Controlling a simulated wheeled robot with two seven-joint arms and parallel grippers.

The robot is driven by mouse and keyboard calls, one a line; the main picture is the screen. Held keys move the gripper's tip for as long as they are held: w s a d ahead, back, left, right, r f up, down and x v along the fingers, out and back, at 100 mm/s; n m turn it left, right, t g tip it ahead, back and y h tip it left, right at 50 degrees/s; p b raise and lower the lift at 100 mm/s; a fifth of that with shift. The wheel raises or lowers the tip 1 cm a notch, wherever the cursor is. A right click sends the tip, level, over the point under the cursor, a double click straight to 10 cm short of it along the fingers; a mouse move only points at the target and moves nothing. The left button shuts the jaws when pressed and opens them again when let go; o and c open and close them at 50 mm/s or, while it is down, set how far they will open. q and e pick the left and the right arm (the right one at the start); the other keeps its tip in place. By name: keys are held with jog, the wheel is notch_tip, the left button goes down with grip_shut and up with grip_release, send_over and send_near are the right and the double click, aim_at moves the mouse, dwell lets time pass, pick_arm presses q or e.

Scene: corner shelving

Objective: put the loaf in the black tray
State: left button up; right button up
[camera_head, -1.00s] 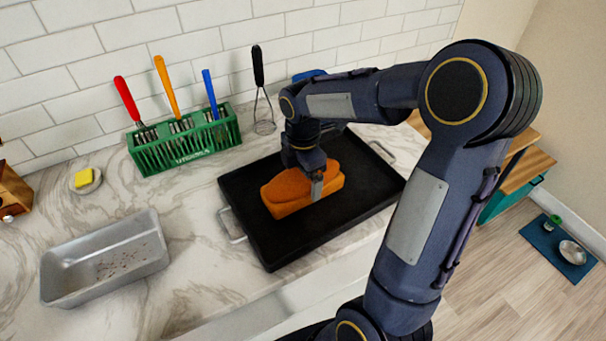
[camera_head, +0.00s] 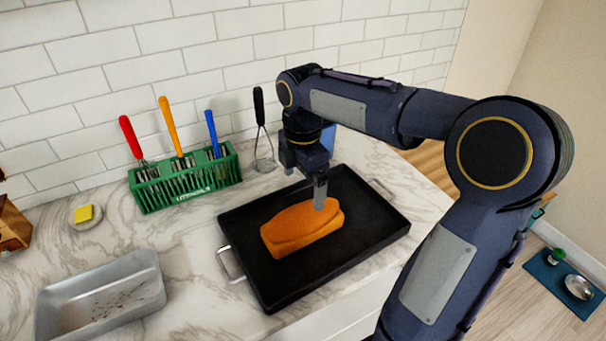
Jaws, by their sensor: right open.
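The orange-brown loaf (camera_head: 298,229) lies in the black tray (camera_head: 268,283), near its middle, with bare tray around it. The tray rests on the marble counter and has a metal handle at each end. My right gripper (camera_head: 319,196) is open and points down above the right end of the loaf. A fingertip overlaps the loaf's far edge in the picture; I cannot tell whether it touches. My left gripper is out of view.
A grey metal loaf pan (camera_head: 104,293) with crumbs stands at the lower left. A green utensil rack (camera_head: 186,183), a whisk (camera_head: 263,150) and a yellow sponge (camera_head: 84,213) on a small dish are along the wall. Counter between pan and tray is clear.

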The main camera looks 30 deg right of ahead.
jog(key=s+a+f+m+t+y, duration=0.2)
jog(key=s+a+m, duration=0.2)
jog(key=s+m, duration=0.4)
jog(key=s+a+f+m+t+y, duration=0.1)
jog(key=s+a+f+m+t, duration=0.1)
jog(key=s+a+m, duration=0.3)
jog(key=s+m+t, duration=0.1)
jog(key=s+m, duration=0.3)
jog(key=m, duration=0.2)
jog(key=shift+s+a+t+y, duration=0.2)
jog(key=shift+t+y, duration=0.1)
jog(key=shift+y, duration=0.1)
